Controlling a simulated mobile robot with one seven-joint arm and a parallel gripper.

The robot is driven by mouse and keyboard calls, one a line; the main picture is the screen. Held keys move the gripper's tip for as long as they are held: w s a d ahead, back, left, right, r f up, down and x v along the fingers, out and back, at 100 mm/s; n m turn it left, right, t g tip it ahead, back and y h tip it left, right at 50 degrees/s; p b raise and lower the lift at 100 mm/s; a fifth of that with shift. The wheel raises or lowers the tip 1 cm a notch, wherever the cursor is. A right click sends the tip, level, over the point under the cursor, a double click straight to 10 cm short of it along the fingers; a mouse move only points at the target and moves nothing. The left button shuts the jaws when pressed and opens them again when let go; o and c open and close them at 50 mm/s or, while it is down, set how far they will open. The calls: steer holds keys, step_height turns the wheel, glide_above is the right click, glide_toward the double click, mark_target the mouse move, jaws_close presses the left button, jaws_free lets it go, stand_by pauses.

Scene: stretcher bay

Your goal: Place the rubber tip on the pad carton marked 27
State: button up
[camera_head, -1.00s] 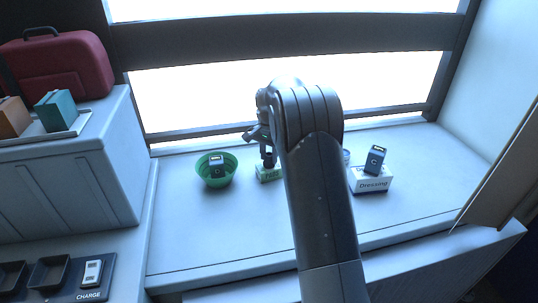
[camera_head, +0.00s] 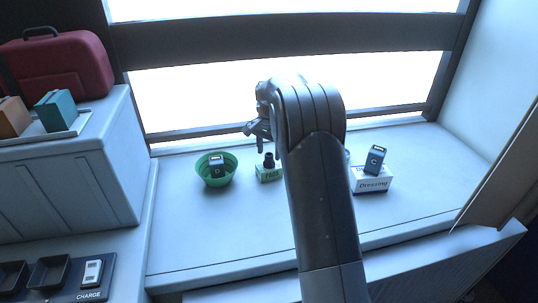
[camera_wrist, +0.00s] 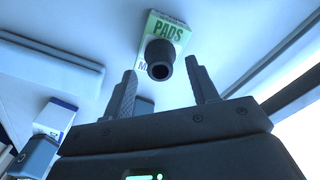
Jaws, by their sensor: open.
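The rubber tip (camera_head: 269,160) is a small black stepped piece. It stands on top of the green-and-white pad carton (camera_head: 268,174) on the counter. In the wrist view, the dark round end of the tip (camera_wrist: 159,60) faces the camera, with the carton (camera_wrist: 168,29), lettered "PADS", behind it. I cannot read a 27 on the carton. My gripper (camera_head: 261,146) is open and empty above the tip and apart from it. In the wrist view, the tip lies between and beyond the spread fingers (camera_wrist: 160,85).
A green bowl (camera_head: 231,173) holding a dark device (camera_head: 216,165) stands left of the carton. A "Dressing" box (camera_head: 371,182) with another device (camera_head: 375,158) on top stands right. A window is behind. The front counter is clear.

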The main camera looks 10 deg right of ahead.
mark_target(269, 154)
step_height(269, 154, up, 10)
steer(key=s+r+n+t, duration=0.1)
steer(key=s+r+n, duration=0.1)
steer(key=s+r, duration=0.7)
steer(key=s+a+r+n+t, duration=0.2)
steer(key=s, duration=1)
steer(key=s+f+n+t, duration=0.1)
steer(key=s+f+n, duration=0.1)
steer(key=s, duration=0.8)
steer(key=s+a+f+n+t, duration=0.1)
steer(key=s+f+n, duration=0.2)
steer(key=s, duration=0.8)
steer(key=shift+f+t, duration=0.3)
steer(key=shift+f, duration=0.65)
